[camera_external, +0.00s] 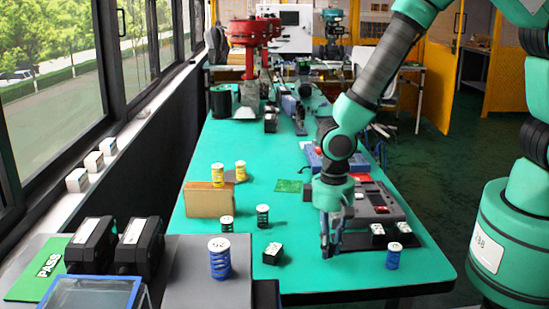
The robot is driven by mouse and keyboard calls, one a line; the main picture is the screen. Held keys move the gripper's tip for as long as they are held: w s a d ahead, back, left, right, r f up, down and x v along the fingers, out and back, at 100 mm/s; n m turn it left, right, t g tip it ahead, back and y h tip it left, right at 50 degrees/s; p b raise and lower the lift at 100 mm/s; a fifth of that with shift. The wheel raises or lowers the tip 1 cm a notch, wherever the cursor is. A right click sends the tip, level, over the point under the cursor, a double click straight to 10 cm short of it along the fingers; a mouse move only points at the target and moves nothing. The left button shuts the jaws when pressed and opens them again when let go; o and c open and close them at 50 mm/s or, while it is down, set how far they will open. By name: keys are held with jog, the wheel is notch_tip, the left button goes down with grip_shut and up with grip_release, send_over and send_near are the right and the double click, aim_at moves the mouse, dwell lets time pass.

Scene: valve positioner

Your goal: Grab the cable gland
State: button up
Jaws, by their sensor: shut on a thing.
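My gripper (331,243) points straight down low over the green table (315,272), in front of the grey device. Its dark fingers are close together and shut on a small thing. The fingers hide most of that thing, so I cannot make out its shape or tell whether it touches the table. I cannot pick out a cable gland for certain elsewhere in this view.
A grey device (375,209) stands right behind my gripper. A black-and-white block (272,253) is to the left, and a blue spool (394,256) to the right. Green-black spools (262,216) and a tan box (207,200) stand further left. The table's front middle is clear.

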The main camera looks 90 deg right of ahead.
notch_tip(320, 180, up, 8)
jog(key=shift+r+p, duration=0.1)
jog(key=shift+p, duration=0.75)
